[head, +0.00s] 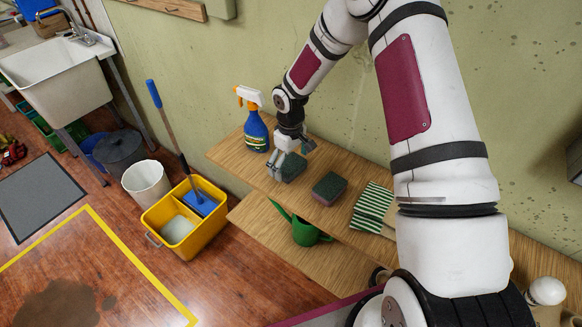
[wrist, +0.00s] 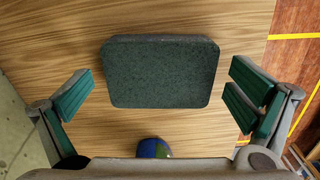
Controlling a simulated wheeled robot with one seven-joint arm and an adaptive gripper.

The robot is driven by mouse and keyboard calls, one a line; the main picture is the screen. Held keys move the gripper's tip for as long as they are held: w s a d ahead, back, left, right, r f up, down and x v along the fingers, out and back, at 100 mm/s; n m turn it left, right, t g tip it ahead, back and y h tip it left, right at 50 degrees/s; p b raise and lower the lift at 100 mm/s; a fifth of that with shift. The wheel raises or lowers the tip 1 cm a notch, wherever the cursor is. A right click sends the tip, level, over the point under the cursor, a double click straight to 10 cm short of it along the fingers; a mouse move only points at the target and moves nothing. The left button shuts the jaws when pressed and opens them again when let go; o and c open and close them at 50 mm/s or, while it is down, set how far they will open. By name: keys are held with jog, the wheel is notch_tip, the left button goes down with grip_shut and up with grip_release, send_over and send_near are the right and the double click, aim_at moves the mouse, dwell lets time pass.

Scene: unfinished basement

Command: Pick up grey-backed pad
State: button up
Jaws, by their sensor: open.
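A dark green-topped scouring pad (head: 293,168) lies flat on the upper wooden shelf (head: 232,152). My gripper (head: 290,160) is open above this pad, with one finger on each side and clear gaps in the wrist view. A second pad (head: 329,187) lies to the right, dark green on top with a brownish-red side. Nothing is held.
A blue spray bottle (head: 256,132) with an orange-and-white head stands close left of my gripper. A green-striped cloth (head: 373,207) lies right of the second pad. A green watering can (head: 304,233) stands on the lower shelf. The wall is close behind.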

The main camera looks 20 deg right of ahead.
aim_at(290, 164)
jog(key=shift+f, duration=0.15)
jog(key=c, duration=0.7)
jog(key=shift+c, duration=0.2)
notch_tip(290, 164, up, 10)
jog(key=b, duration=0.1)
